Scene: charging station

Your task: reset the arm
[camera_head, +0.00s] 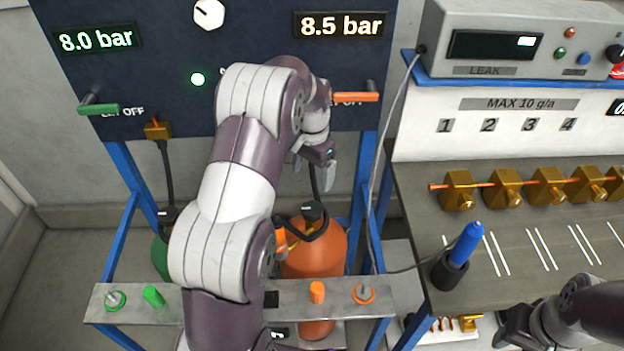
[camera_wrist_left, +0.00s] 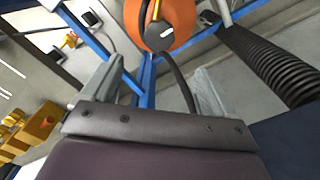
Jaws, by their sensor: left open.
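My left arm reaches up through the middle of the head view. Its gripper (camera_head: 315,172) hangs in front of the dark panel (camera_head: 160,60), below the orange lever (camera_head: 355,97).
An orange tank (camera_head: 320,250) stands behind my left arm, with a green tank (camera_head: 160,258) beside it. A metal shelf (camera_head: 210,300) crosses in front.

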